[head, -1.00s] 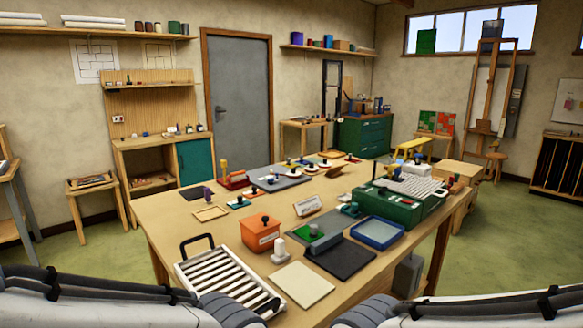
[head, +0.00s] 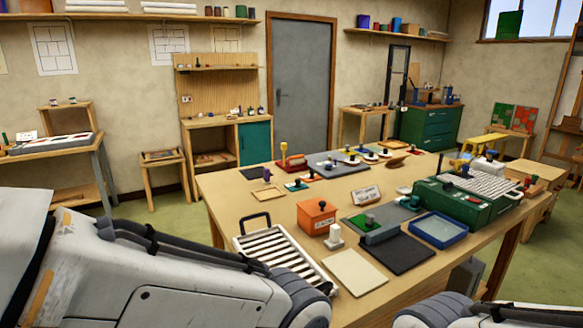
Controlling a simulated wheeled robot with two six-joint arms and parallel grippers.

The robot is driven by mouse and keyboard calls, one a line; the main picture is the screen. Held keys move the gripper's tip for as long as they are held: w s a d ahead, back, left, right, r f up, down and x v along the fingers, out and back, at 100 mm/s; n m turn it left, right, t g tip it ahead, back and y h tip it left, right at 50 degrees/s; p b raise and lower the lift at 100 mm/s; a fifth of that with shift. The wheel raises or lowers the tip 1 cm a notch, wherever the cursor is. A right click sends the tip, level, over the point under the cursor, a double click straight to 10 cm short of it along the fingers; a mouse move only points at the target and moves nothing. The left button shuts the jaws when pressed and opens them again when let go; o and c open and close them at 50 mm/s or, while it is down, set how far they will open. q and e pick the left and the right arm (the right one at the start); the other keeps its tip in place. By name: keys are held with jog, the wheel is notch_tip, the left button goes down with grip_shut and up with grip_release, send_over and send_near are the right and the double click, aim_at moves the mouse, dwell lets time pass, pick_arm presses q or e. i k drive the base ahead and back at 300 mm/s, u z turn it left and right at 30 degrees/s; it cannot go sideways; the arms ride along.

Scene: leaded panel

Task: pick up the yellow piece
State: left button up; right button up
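No loose yellow piece can be picked out for certain at this size. A red tool (head: 291,163) with a yellow upright part stands at the back left of the wooden worktable (head: 232,191). A grey board (head: 322,167) beside it bears several small knobbed pieces whose colours are hard to tell. A pale tray (head: 52,144) with dark and reddish pieces lies on the side table at the far left. Only links of my two arms show along the bottom edge; neither gripper is in view.
On the worktable are a slatted rack (head: 277,250), an orange box (head: 316,216), a green case (head: 455,206), a blue-rimmed tray (head: 438,230) and a cream tile (head: 355,272). Green floor (head: 150,232) lies open between the worktable and the side table (head: 75,157).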

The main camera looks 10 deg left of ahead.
aim_at(347, 152)
jog(key=u, duration=0.35)
jog(key=k, duration=0.45)
jog(key=u, duration=1)
jog(key=k, duration=0.9)
jog(key=u, duration=0.6)
jog(key=i, duration=1.55)
jog(key=z, duration=0.3)
jog(key=i, duration=1.95)
jog(key=z, duration=0.25)
jog(key=i, duration=1.9)
jog(key=z, duration=0.35)
jog(key=i, duration=1.95)
jog(key=z, duration=0.5)
jog(key=i, duration=1.9)
jog(key=z, duration=0.5)
